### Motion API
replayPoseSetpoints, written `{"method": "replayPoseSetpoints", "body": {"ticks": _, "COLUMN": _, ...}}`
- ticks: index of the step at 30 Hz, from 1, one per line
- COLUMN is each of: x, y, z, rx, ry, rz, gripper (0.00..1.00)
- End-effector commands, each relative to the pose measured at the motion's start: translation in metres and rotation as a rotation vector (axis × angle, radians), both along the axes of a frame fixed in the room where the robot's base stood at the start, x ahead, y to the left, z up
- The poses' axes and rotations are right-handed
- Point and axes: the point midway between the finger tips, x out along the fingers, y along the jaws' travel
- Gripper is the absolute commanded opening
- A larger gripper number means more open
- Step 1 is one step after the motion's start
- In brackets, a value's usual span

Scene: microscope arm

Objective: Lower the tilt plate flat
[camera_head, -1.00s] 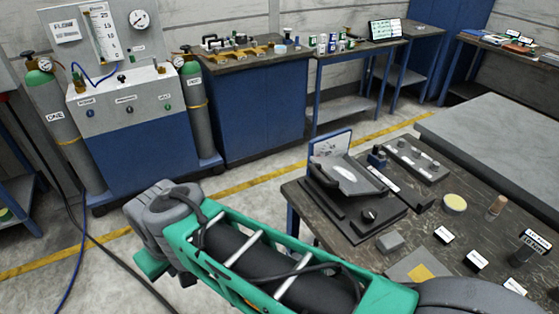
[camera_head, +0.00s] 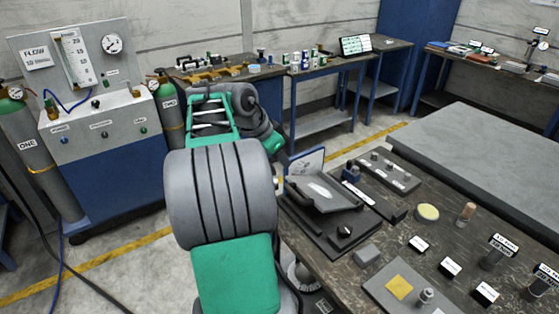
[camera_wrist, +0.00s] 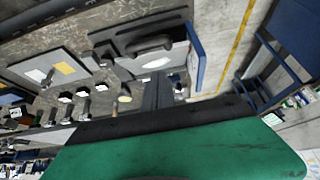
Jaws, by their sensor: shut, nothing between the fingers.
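The tilt plate (camera_head: 332,204) is a grey plate with a light oval patch, on a black base (camera_head: 316,228) near the bench's left edge. It looks tilted, with its far side raised above the base; the exact angle is hard to read. In the wrist view the plate (camera_wrist: 176,56) appears upside down, beyond my fingers, with its pale patch showing. My gripper (camera_wrist: 158,82) shows there as two dark fingers close together, shut and empty. The fingertips overlap the plate's area in that picture; I see no clear contact.
A blue-edged upright panel (camera_head: 305,166) stands behind the plate. A black knob (camera_head: 345,231) sits on the base's front. A slide rack (camera_head: 388,172), a yellow dish (camera_head: 428,212) and labelled blocks lie to the right. A grey block (camera_head: 367,254) is in front.

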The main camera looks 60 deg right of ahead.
Motion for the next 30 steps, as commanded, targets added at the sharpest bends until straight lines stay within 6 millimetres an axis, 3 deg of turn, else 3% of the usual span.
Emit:
{"method": "replayPoseSetpoints", "body": {"ticks": 8, "x": -0.015, "y": -0.027, "z": -0.053, "rx": 0.003, "ry": 0.002, "rz": 0.0, "gripper": 0.0}}
{"method": "replayPoseSetpoints", "body": {"ticks": 13, "x": -0.01, "y": -0.02, "z": -0.079, "rx": 0.003, "ry": 0.001, "rz": 0.005, "gripper": 0.0}}
{"method": "replayPoseSetpoints", "body": {"ticks": 30, "x": -0.013, "y": -0.018, "z": -0.101, "rx": -0.015, "ry": 0.009, "rz": -0.008, "gripper": 0.0}}
